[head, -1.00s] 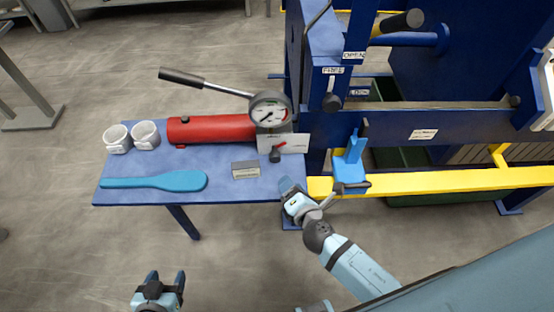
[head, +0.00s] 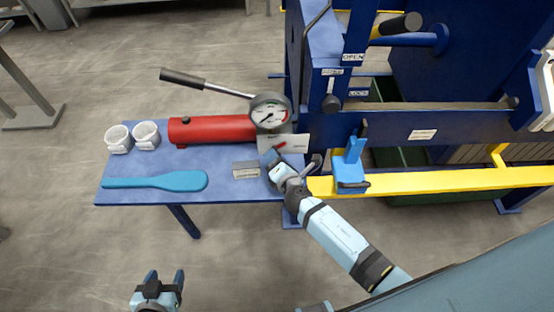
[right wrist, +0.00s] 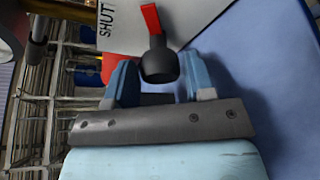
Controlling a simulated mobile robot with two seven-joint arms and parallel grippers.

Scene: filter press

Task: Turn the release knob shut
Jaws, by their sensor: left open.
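The release knob is a dark round knob with a red pointer bar, below the gauge on the red pump. In the head view only its red pointer (head: 279,147) shows; my right gripper (head: 272,158) hides the rest. In the right wrist view the dark knob (right wrist: 159,64) sits between the tips of my right gripper (right wrist: 160,72). That gripper is open, with a visible gap on each side of the knob. The plate beside it carries the word SHUT (right wrist: 106,20). My left gripper (head: 164,280) is open and empty at the bottom of the head view.
The blue press frame and yellow rail (head: 440,180) stand to the right.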

